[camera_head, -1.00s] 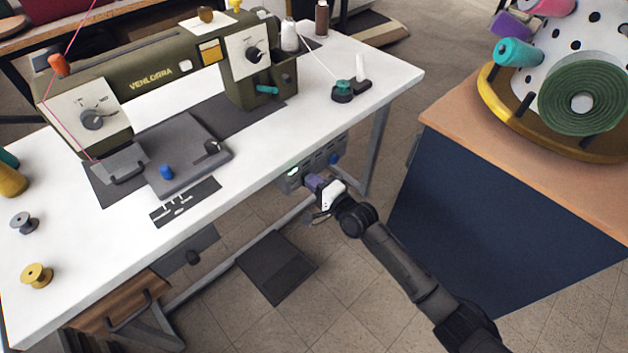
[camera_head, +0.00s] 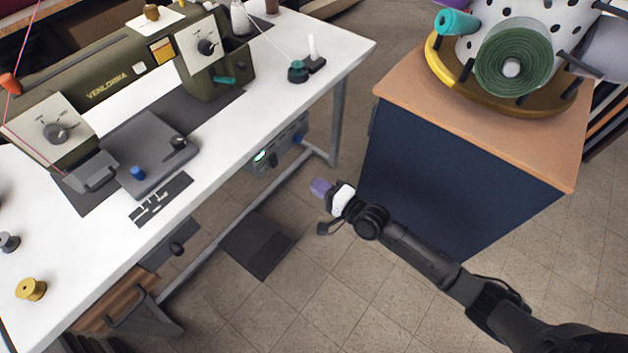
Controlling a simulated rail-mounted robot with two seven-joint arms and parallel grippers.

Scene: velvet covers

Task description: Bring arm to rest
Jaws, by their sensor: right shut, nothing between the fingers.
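My right gripper (camera_head: 321,188) is in the middle of the view, at the end of my right arm, which comes in from the lower right. Its purple fingertips are together with nothing between them. It hangs over the floor in the gap between the white sewing table (camera_head: 215,165) and the blue cabinet (camera_head: 450,175), and appears apart from both. My left gripper and left arm are not in view.
An olive sewing machine (camera_head: 105,90) stands on the white table, with a gold spool (camera_head: 30,289) near its front edge. A wood-topped cabinet holds a rack of velvet rolls, including a green roll (camera_head: 513,66). A dark pedal (camera_head: 258,245) lies on the floor.

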